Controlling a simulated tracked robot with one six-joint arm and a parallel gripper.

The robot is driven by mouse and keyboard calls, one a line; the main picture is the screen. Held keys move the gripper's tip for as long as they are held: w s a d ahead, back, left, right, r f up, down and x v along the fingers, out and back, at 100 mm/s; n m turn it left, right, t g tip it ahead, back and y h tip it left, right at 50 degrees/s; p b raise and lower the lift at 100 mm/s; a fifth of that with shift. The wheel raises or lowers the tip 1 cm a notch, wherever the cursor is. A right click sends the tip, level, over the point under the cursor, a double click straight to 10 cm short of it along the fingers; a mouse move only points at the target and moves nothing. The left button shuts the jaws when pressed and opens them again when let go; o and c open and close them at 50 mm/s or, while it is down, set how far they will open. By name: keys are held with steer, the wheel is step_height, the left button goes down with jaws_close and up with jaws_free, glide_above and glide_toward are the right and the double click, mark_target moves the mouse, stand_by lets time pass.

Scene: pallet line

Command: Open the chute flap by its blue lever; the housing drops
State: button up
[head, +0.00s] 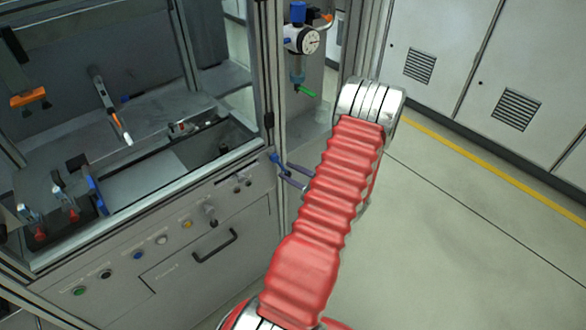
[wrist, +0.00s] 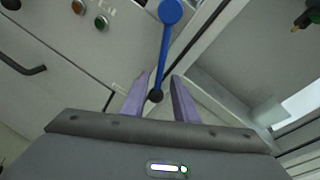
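The blue lever (wrist: 165,50) runs down the wrist view from a round blue hub to a dark knob at its free end. My gripper (wrist: 161,76) is open, with its two purple fingers apart on either side of the lever's lower part. The knob sits between the fingers near the palm, and I see a gap on both sides. In the head view the lever (head: 275,159) is a small blue piece at the machine's front right corner, with my gripper (head: 283,171) at it, partly hidden by my arm. I cannot make out the flap or a housing.
The machine's front panel (head: 170,270) has a row of coloured buttons and a black handle (head: 214,245). A gauge unit (head: 303,40) hangs on the frame above the lever. Grey cabinets (head: 430,45) stand behind. The floor (head: 450,240) at right is clear.

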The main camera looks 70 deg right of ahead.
steer(key=v, duration=1.3)
steer(key=shift+s+a, duration=0.15)
steer(key=shift+s, duration=0.25)
stand_by(0.6)
